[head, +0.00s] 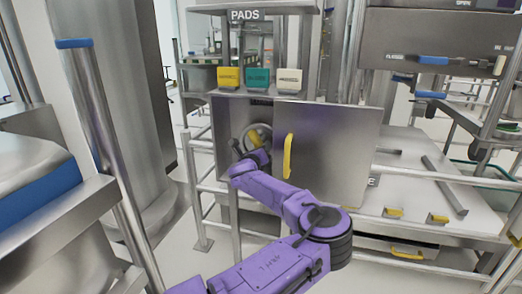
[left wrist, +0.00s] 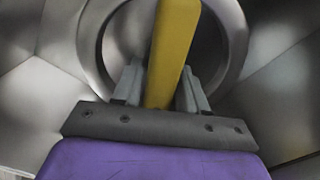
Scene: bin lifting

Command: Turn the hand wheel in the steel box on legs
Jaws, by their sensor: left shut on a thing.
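The steel box (head: 228,150) stands on legs, with its front open on the left. A steel door panel (head: 335,150) with a yellow handle (head: 288,157) stands at the right of the opening. The round grey hand wheel (head: 266,130) is inside and partly hidden by my left gripper (head: 252,150). In the left wrist view the wheel's ring (left wrist: 238,45) surrounds a yellow bar (left wrist: 172,50). My left gripper (left wrist: 160,88) is shut on this yellow bar, one finger on each side. My right gripper is not in view.
A shelf marked PADS with yellow, teal and white blocks (head: 258,78) is above the box. A bench (head: 425,190) with yellow handles is at the right. A steel post with a blue top (head: 90,100) and a blue-sided unit (head: 40,190) are at the left.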

